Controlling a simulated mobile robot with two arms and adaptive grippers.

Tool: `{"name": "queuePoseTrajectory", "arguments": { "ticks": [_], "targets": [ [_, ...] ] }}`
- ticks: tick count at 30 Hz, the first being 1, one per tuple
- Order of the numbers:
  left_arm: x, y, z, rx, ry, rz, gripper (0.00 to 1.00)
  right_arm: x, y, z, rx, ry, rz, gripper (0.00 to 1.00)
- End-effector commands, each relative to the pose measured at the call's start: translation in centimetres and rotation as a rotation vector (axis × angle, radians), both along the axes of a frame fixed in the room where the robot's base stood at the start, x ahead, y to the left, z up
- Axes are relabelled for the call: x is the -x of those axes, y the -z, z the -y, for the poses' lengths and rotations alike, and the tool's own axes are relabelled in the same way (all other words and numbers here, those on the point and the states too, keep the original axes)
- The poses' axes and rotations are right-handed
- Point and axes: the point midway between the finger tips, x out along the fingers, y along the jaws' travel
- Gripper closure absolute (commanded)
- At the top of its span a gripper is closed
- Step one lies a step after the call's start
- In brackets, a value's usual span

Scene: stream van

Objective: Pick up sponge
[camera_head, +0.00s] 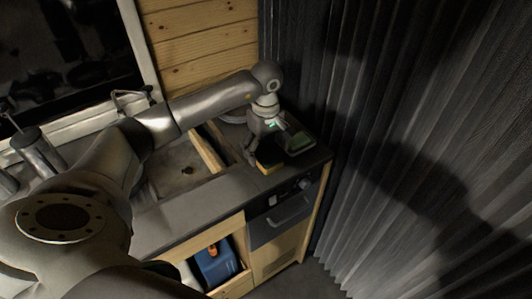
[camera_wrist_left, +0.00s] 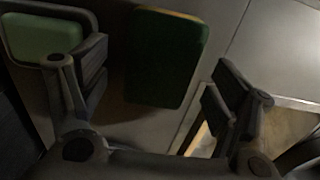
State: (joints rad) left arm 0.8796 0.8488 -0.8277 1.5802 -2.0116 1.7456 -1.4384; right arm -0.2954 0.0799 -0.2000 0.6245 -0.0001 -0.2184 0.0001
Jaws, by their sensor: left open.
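The sponge (camera_head: 268,167) lies on the counter near its right front corner, yellow at the side with a dark green top. In the left wrist view the sponge (camera_wrist_left: 166,58) shows as a dark green block with a thin yellow edge, between the two fingers in the picture. My left gripper (camera_head: 266,146) points down just above the sponge and partly hides it in the head view. Its fingers (camera_wrist_left: 158,88) are spread apart with nothing held between them. I cannot tell whether a finger touches the sponge. My right gripper is not in view.
A dark dish with a pale green block (camera_head: 299,143) stands right beside the sponge; it also shows in the wrist view (camera_wrist_left: 44,38). A sink (camera_head: 180,172) lies left. An appliance with a handle (camera_head: 285,212) is below the counter. A dark curtain (camera_head: 410,130) hangs at right.

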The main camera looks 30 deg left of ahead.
Motion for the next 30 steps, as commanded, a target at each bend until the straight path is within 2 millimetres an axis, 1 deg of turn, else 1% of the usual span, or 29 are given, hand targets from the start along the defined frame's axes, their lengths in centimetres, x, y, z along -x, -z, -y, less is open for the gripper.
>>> {"name": "queuePoseTrajectory", "arguments": {
  "ticks": [1, 5, 12, 20, 23, 24, 30],
  "targets": [
    [0.1, 0.6, 0.1, 0.001, 0.000, -0.005, 0.17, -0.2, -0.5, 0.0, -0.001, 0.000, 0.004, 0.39],
    [0.1, 1.7, 0.1, 0.001, 0.001, -0.001, 0.17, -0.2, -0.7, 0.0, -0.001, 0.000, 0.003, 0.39],
    [0.0, 1.9, 0.0, 0.001, 0.001, 0.001, 0.17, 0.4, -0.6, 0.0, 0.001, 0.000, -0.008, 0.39],
    [0.0, 1.9, 0.0, 0.000, 0.001, 0.001, 0.50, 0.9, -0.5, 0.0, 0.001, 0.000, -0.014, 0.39],
    [0.0, 1.9, 0.0, 0.000, 0.001, 0.001, 0.51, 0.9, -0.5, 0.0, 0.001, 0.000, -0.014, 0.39],
    [0.0, 1.9, 0.0, 0.000, 0.001, 0.001, 0.53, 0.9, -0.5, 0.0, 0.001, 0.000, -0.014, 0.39],
    [0.0, 1.9, 0.0, 0.000, 0.001, 0.001, 0.53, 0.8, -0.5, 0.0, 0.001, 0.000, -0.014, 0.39]
  ]
}}
